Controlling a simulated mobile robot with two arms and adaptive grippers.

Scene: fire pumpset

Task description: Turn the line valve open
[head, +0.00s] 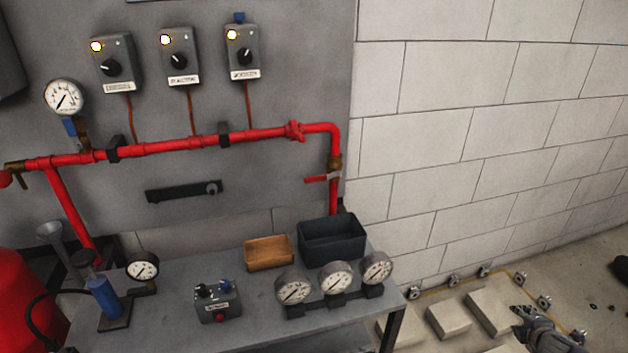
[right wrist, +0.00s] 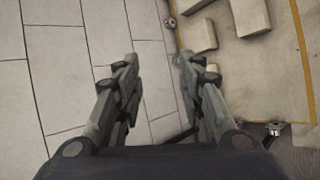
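A red pipe line (head: 180,143) runs across the grey panel and turns down at its right end. On that down-pipe sits a brass valve body (head: 335,161) with a short red lever (head: 317,180) sticking out level to the left, across the pipe. A red wheel-like fitting (head: 295,130) is on the level run. Another brass fitting (head: 16,172) shows at the left end. I cannot tell which one is the line valve. My right gripper (head: 522,320) is low at the right, far from the pipe. Its fingers are apart and empty in the right wrist view (right wrist: 157,65). My left gripper is not in view.
A grey bench (head: 255,318) below the pipe holds three gauges (head: 336,278), a black bin (head: 333,241), a wooden tray (head: 268,253), a switch box (head: 217,300) and a blue hand pump (head: 104,297). Pale blocks (head: 448,318) lie on the floor near my right gripper.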

